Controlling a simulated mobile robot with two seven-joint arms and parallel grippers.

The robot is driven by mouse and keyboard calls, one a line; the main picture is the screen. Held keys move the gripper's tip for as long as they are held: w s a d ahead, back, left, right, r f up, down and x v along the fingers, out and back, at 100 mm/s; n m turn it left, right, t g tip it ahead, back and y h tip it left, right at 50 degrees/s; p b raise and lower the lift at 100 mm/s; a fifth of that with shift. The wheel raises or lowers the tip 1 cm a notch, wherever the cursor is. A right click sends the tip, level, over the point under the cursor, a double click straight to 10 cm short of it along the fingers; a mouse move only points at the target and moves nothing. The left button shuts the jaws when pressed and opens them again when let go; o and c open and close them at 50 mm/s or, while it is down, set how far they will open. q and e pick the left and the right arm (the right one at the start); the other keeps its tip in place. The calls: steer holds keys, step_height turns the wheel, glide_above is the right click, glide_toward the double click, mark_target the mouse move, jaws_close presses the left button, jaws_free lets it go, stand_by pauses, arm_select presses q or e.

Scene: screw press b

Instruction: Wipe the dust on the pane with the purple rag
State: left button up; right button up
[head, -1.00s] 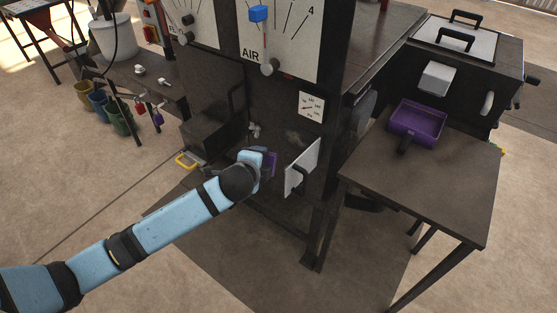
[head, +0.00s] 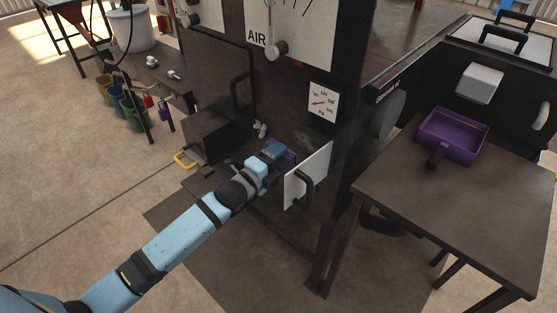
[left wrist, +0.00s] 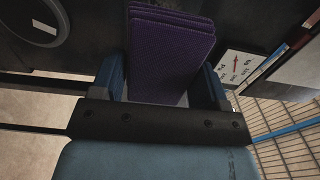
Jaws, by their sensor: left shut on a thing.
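My left gripper (head: 275,152) is shut on the purple rag (left wrist: 172,52). In the left wrist view the rag is a folded, ribbed purple pad standing out between the two blue fingers. In the head view only a purple edge of the rag (head: 289,155) shows past the gripper. The gripper is low at the front of the dark press, left of an open white door (head: 309,176) with a black handle. I cannot clearly make out the pane or its dust; the press's lower front is dark. My right gripper is not in view.
A small white gauge (head: 322,101) is on the press above the white door. A dark box (head: 212,135) is left of the gripper. The floor in front is clear.

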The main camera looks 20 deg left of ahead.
mark_target(311, 144)
arm_select(q)
steer(key=shift+w, duration=0.4)
steer(key=x, duration=0.6)
steer(key=shift+b, duration=0.3)
steer(key=d, duration=0.1)
steer(key=d+p, duration=0.1)
steer(key=shift+s+d, duration=0.3)
steer(key=shift+s, duration=0.05)
steer(key=shift+s+d, duration=0.25)
steer(key=shift+d, duration=0.3)
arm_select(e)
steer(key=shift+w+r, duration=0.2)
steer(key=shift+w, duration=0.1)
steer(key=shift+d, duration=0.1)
arm_select(q)
steer(key=shift+p, duration=0.35)
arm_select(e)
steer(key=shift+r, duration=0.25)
